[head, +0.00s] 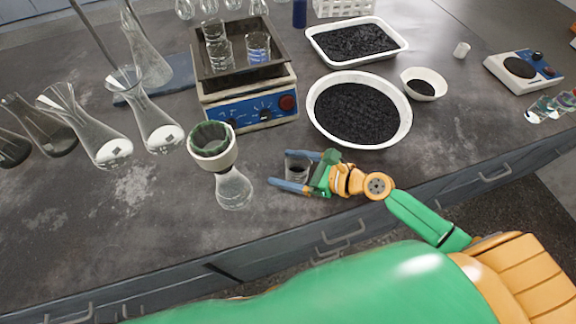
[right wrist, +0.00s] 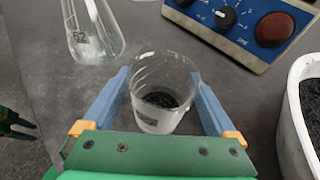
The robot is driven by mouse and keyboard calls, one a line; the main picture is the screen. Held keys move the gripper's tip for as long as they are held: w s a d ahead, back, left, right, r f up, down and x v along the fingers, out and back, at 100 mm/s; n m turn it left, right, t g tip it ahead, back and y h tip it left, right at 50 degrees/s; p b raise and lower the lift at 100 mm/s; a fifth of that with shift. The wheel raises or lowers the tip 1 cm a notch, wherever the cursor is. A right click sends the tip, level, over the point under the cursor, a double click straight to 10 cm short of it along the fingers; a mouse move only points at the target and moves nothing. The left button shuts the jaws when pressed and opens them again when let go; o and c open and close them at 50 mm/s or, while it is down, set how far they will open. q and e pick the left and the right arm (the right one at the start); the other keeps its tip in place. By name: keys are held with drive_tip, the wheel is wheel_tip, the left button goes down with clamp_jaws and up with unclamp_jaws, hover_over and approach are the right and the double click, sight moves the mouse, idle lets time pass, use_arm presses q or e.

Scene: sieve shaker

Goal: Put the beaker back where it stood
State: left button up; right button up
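The beaker (head: 298,168) is a small clear glass with dark grains in it, upright on the bench near the front edge. In the right wrist view the beaker (right wrist: 160,95) shows its dark contents and a small label low on its side. My right gripper (head: 293,170) reaches in from the right at bench height. Its two blue fingers lie on either side of the beaker, and the wrist view shows a gap beside the glass at the left finger. The right gripper (right wrist: 158,100) is open around it.
A flask (head: 233,188) with a funnel (head: 212,146) stands close left of the beaker. The shaker (head: 247,105) with glasses on top is behind. A white bowl of black grains (head: 405,112) stands behind right. Several flasks stand at left. The front left bench is clear.

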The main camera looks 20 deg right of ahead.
sight(307, 172)
idle(0.3)
drive_tip(key=shift+r, duration=0.25)
drive_tip(key=b+v, duration=0.1)
drive_tip(key=v, duration=0.9)
drive_tip(key=shift+s+d, duration=0.25)
drive_tip(key=shift+d, duration=0.05)
drive_tip(key=shift+s+d+r, duration=0.3)
drive_tip(key=shift+s+d, duration=0.1)
